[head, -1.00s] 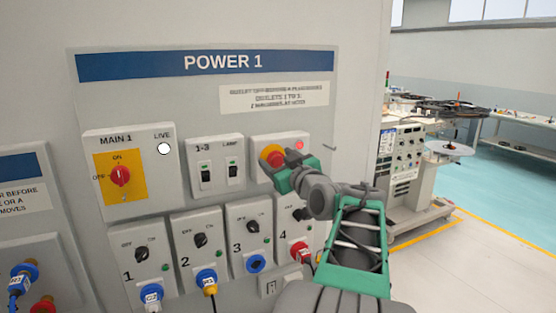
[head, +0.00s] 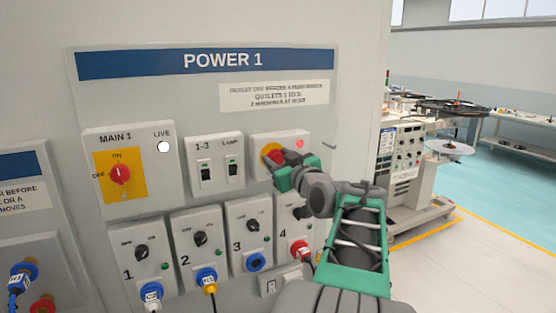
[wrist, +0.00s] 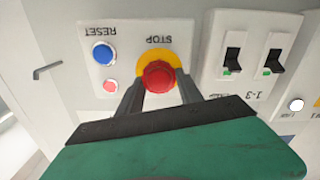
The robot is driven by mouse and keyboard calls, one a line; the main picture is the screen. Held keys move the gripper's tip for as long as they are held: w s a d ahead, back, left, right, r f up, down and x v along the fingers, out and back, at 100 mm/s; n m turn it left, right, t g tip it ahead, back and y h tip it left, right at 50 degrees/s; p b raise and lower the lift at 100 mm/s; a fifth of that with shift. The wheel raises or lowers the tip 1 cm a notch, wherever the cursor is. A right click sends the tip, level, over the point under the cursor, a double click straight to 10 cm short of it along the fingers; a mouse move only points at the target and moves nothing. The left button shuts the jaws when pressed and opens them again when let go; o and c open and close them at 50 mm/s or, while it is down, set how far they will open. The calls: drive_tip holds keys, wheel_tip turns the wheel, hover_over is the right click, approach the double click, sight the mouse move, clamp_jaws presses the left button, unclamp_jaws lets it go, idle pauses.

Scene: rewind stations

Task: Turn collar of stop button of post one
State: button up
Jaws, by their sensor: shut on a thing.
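The red stop button (wrist: 158,76) with its yellow collar (wrist: 158,56) sits on a white box labelled STOP and RESET in the wrist view. In the head view the yellow collar (head: 268,149) shows only partly, at the upper right of the POWER 1 panel. My gripper (wrist: 160,88) is shut on the stop button's collar, one dark finger on each side of the red button. In the head view my gripper (head: 277,163) covers part of the button.
A blue reset button (wrist: 103,54) and a red lamp (wrist: 111,86) are beside the stop button. Outlets with knobs and plugs (head: 207,278) are below. A bent hook (wrist: 47,70) sticks out nearby.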

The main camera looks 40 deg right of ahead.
drive_tip(key=shift+f+m, duration=0.1)
drive_tip(key=shift+m, duration=0.2)
drive_tip(key=shift+d+m+b, duration=0.1)
drive_tip(key=shift+m+b, duration=0.75)
drive_tip(key=shift+m, duration=0.35)
drive_tip(key=shift+m+b, duration=0.4)
drive_tip(key=shift+m, duration=1.5)
drive_tip(key=o, duration=1.4)
drive_tip(key=shift+d, duration=0.1)
drive_tip(key=b+v, duration=0.2)
drive_tip(key=v, duration=0.6)
